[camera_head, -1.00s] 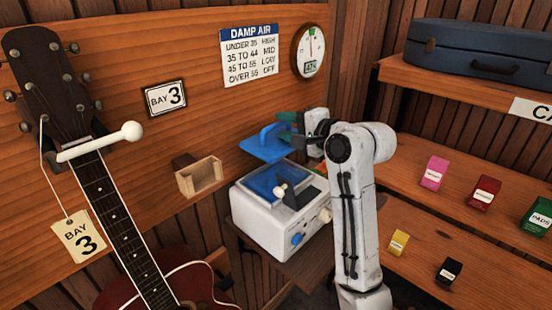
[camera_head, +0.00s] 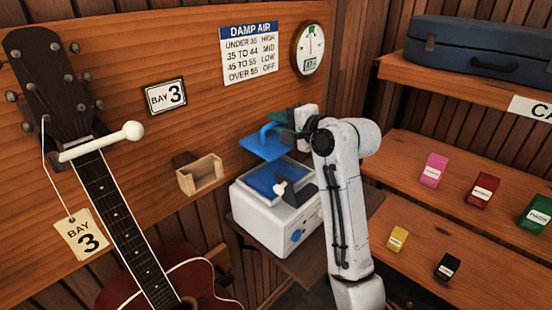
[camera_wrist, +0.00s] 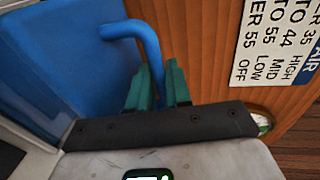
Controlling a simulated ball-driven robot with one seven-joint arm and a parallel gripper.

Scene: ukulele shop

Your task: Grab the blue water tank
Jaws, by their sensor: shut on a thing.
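A blue panel with a bent blue handle, seemingly the water tank (camera_head: 262,147), shows above the back of a white machine (camera_head: 250,203) in the head view. In the wrist view the handle (camera_wrist: 122,28) rises from the broad blue surface (camera_wrist: 65,45). My gripper (camera_head: 287,129) is at the handle, right of the panel. Its green fingers (camera_wrist: 159,82) are shut on the handle, one on each side. A blue area (camera_head: 270,181) also shows in the machine's top; I cannot tell whether it joins the panel.
A small wooden box (camera_head: 200,175) is on the wall left of the machine. A guitar (camera_head: 125,215) hangs at the left. Small coloured packets (camera_head: 434,170) stand on the right shelves, below a blue case (camera_head: 478,48). A dark wedge and white knob (camera_head: 280,188) stand by the machine's top.

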